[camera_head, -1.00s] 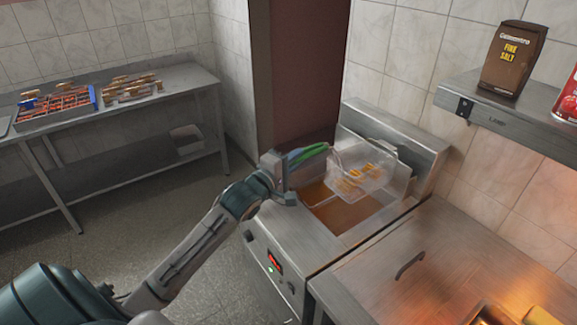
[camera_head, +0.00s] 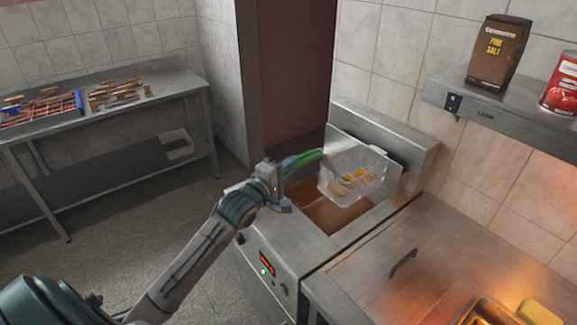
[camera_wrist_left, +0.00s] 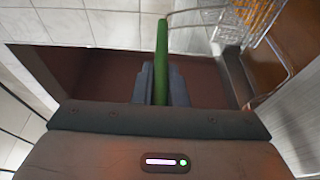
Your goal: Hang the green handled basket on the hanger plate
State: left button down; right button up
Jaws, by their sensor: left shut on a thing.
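My left gripper (camera_head: 284,172) is shut on the green handle (camera_head: 305,158) of a wire basket (camera_head: 352,172). The basket holds several golden pieces of food and hangs in the air above the brown oil of the fryer (camera_head: 330,212). In the left wrist view the green handle (camera_wrist_left: 161,60) stands between the two fingers, with part of the basket (camera_wrist_left: 247,22) at the top right. The hanger plate (camera_head: 372,150) appears to be the metal panel at the back of the fryer, partly hidden by the basket. My right gripper is not in view.
A steel counter with a dark handle (camera_head: 403,262) lies right of the fryer. A steel table (camera_head: 180,90) with skewers stands at the left.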

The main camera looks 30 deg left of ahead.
pick_arm(q)
jog(key=shift+f, duration=0.45)
jog(key=c, duration=1.4)
grip_release()
jog(key=shift+o, duration=0.2)
jog(key=shift+s+f+b, duration=0.1)
jog(key=shift+f+b, duration=0.05)
jog(key=shift+b, duration=0.15)
jog(key=s+b, duration=0.3)
jog(key=s, duration=0.7)
jog(key=shift+s+a, duration=0.35)
jog(key=shift+a, duration=0.1)
